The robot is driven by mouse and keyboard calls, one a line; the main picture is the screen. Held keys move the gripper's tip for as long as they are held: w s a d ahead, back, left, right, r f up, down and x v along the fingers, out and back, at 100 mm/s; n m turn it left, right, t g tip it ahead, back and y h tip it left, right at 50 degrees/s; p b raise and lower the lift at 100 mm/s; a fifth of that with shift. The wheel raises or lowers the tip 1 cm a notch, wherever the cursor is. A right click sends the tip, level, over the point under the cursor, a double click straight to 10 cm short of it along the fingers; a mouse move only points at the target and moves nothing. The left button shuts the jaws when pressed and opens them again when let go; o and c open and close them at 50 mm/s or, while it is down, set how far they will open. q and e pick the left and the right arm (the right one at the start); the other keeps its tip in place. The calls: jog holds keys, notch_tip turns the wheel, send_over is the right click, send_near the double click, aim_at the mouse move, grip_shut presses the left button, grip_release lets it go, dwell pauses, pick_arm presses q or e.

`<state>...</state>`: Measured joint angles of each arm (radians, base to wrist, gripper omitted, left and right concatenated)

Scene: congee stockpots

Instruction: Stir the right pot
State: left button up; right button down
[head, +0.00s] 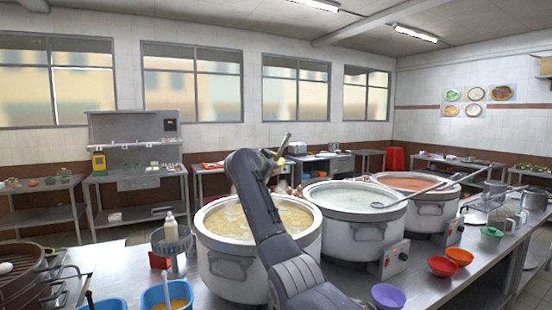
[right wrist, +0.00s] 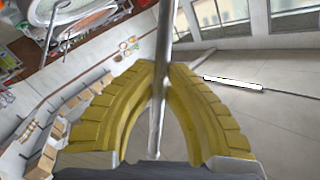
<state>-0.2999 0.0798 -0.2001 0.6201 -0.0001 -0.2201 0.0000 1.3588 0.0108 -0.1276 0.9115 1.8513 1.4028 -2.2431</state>
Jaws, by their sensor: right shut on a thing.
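The right pot (head: 428,213) is a large steel stockpot with orange-red congee (head: 412,181). The middle pot (head: 352,235) holds pale congee and the left pot (head: 226,262) yellowish congee. My right gripper (head: 275,165) is above the left pot's far side, well left of the right pot. It is shut on a thin metal handle (head: 284,143), which sticks up above it. In the right wrist view the yellow fingers close around this metal handle (right wrist: 165,50). Its lower end is hidden in the head view. My left gripper is not in view.
A ladle (head: 405,196) lies across the middle pot, its handle reaching toward the right pot. A control box (head: 395,259) sits by the middle pot. Blue tubs (head: 166,296) stand at left.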

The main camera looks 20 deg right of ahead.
notch_tip(320, 180, down, 14)
dwell(1.0)
dwell(0.4)
